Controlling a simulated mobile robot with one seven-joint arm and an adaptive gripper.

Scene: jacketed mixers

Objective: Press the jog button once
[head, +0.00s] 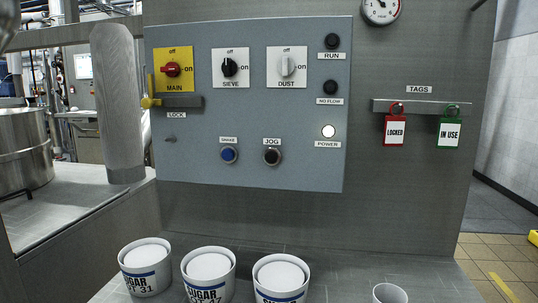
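The jog button (271,156) is a round black button in a pale metal ring, low on the grey control panel (215,118). The label JOG (272,141) sits just above it. A blue button (229,155) with a small label is to its left, a short gap away. Nothing covers the jog button. My gripper is not in view, so its place relative to the button cannot be told.
The panel also bears the MAIN (172,69), SIEVE (230,67) and DUST (287,66) switches and a lit POWER lamp (328,132). Red (396,130) and green (449,133) tags hang right. Sugar tubs (208,279) and a small cup (389,294) stand below.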

